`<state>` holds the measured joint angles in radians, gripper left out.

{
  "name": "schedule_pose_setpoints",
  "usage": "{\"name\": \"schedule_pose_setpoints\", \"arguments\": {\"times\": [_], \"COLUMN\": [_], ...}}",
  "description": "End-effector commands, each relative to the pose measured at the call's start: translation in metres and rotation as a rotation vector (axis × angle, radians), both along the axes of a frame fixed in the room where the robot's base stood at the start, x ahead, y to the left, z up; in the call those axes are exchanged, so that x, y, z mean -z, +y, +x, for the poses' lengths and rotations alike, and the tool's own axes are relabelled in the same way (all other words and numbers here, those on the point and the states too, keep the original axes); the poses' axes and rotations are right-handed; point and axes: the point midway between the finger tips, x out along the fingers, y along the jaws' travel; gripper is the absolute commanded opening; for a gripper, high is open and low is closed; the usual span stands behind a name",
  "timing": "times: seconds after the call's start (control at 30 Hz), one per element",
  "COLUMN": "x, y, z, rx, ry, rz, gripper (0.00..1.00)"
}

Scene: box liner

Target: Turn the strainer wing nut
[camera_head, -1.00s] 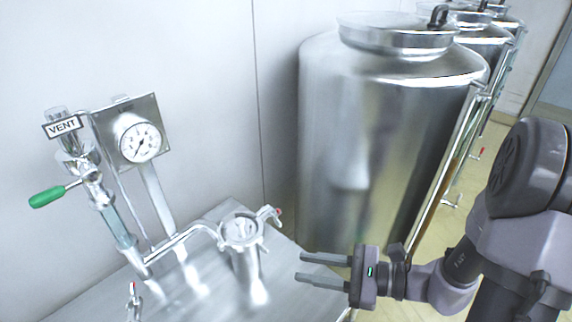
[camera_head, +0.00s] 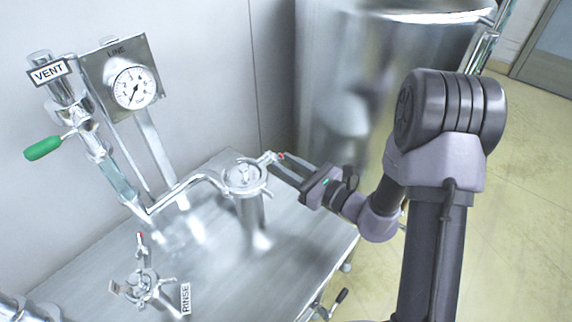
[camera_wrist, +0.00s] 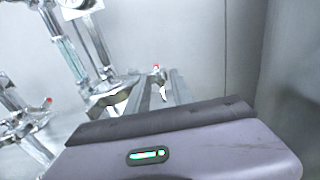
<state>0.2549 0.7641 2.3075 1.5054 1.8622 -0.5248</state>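The strainer (camera_head: 244,178) is a shiny metal canister with a round lid, upright on the metal bench. A small metal fitting with a red tip (camera_head: 270,158), which looks like its wing nut, sticks out from the lid's right side. My gripper (camera_head: 277,162) is open, reaching in from the right at this fitting. In the wrist view, the red-tipped fitting (camera_wrist: 157,70) shows between the two spaced fingers (camera_wrist: 159,82). I cannot tell whether either finger touches it. The fingers hide part of it.
A steel bench (camera_head: 205,240) bears the strainer. A gauge panel (camera_head: 134,87), a VENT valve with green handle (camera_head: 43,148) and a bent pipe (camera_head: 178,191) stand left. A RINSE fitting (camera_head: 143,285) sits at the front. A large tank (camera_head: 350,100) stands behind my gripper.

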Motion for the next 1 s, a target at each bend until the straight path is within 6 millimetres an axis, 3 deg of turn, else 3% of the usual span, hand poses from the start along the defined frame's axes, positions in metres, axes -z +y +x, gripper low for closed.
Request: {"name": "schedule_pose_setpoints", "arguments": {"times": [0.3, 0.47, 1.0], "x": [-0.0001, -0.0001, -0.0016], "y": [0.0031, 0.0030, 0.0025], "z": [0.0030, 0.0028, 0.0028], "rx": [0.000, 0.000, -0.001], "ry": [-0.001, -0.001, 0.062], "rz": [-0.001, -0.001, 0.061], "gripper": [0.28, 0.00, 0.00]}}
